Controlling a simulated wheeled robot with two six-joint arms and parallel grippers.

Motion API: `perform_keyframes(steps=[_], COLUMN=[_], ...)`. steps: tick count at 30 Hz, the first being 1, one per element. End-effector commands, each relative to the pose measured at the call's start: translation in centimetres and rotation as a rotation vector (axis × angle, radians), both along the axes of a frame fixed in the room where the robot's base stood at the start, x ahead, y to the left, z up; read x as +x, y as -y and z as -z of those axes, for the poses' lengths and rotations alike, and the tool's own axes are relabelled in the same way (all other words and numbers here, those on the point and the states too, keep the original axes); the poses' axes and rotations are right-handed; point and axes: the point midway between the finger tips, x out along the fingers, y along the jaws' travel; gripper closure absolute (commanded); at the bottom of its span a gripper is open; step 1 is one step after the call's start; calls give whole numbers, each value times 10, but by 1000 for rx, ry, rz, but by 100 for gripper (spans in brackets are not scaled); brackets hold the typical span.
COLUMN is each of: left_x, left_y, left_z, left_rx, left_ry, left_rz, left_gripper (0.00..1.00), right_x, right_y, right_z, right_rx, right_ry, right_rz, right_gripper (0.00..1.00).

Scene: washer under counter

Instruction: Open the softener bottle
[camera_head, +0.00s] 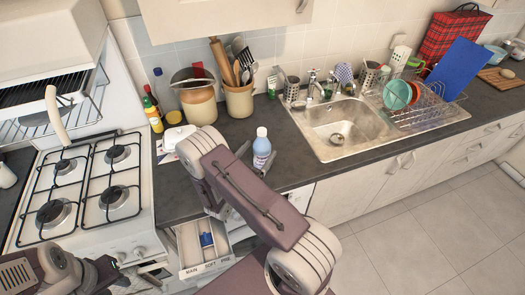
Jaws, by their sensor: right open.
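The softener bottle (261,152), pale blue with a white label and a light cap (262,132), stands upright on the dark counter left of the sink. The cap appears to be on. My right gripper (257,160) is open at the bottle, with dark fingers showing on its left and right sides. My arm hides most of that gripper, and I cannot tell whether the fingers touch the bottle. My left gripper (108,272) is low at the left, below the stove front and away from the bottle. Its fingers are too unclear to read.
The washer's detergent drawer (205,268) is pulled out below the counter, with a blue piece (206,240) in its middle compartment. A gas stove (85,190) is at left. Utensil pots (239,100) stand behind the bottle. The sink (345,125) is right of it.

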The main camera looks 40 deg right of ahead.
Motion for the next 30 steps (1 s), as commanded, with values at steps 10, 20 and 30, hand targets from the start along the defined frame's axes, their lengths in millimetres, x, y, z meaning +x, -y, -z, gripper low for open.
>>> perform_keyframes(steps=[10,20,30], left_x=[0,0,0], left_y=[0,0,0], left_z=[-20,-25,-25], left_rx=[0,0,0], left_ry=[0,0,0], left_rz=[0,0,0], left_gripper=[67,67,67], right_x=[15,29,29], right_y=[31,56,56], right_z=[-5,0,1], right_rx=[0,0,1], right_ry=[1,1,0], right_rz=[6,1,1], right_gripper=[15,15,84])
